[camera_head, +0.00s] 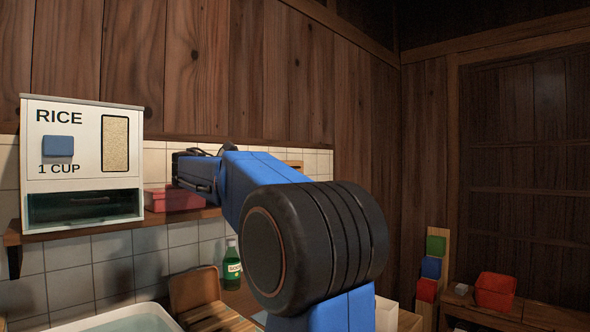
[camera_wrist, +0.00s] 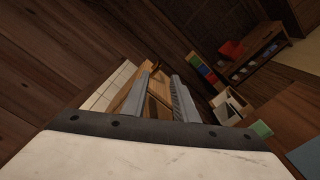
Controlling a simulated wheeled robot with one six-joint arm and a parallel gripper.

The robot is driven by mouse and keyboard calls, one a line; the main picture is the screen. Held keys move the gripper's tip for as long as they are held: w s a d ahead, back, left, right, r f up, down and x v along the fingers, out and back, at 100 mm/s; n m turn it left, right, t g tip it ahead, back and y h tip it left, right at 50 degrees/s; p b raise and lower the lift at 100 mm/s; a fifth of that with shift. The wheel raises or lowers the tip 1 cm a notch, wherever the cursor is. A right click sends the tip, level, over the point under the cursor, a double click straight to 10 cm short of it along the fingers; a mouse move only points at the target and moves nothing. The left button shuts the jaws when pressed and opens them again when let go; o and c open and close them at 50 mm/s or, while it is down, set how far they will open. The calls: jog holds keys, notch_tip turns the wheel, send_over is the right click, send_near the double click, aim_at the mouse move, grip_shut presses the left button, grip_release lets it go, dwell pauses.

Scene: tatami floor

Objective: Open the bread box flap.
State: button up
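A tan wooden box, which looks like the bread box (camera_wrist: 131,100), shows in the wrist view ahead of and between my fingers. My fingers cover part of it, and I cannot tell the state of its flap. In the head view my blue arm hides nearly all of it; a small tan edge (camera_head: 295,163) above the arm may be its top. My gripper (camera_wrist: 161,82) has its two grey fingers apart with nothing clearly held between them. In the head view my gripper (camera_head: 184,170) is partly visible near the shelf; contact with the box cannot be told.
A white rice dispenser (camera_head: 83,160) and a red box (camera_head: 174,199) stand on the wall shelf (camera_head: 120,226). Below are a green bottle (camera_head: 232,262), a wooden rack (camera_head: 205,303) and a basin (camera_head: 130,319). Coloured blocks (camera_head: 431,267) and a red bin (camera_head: 495,290) are at right.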

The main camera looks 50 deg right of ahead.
aim_at(290, 167)
jog(key=d, duration=0.4)
jog(key=s+d, duration=0.1)
jog(key=d, duration=0.8)
jog(key=shift+s+d, duration=0.15)
jog(key=shift+s, duration=0.1)
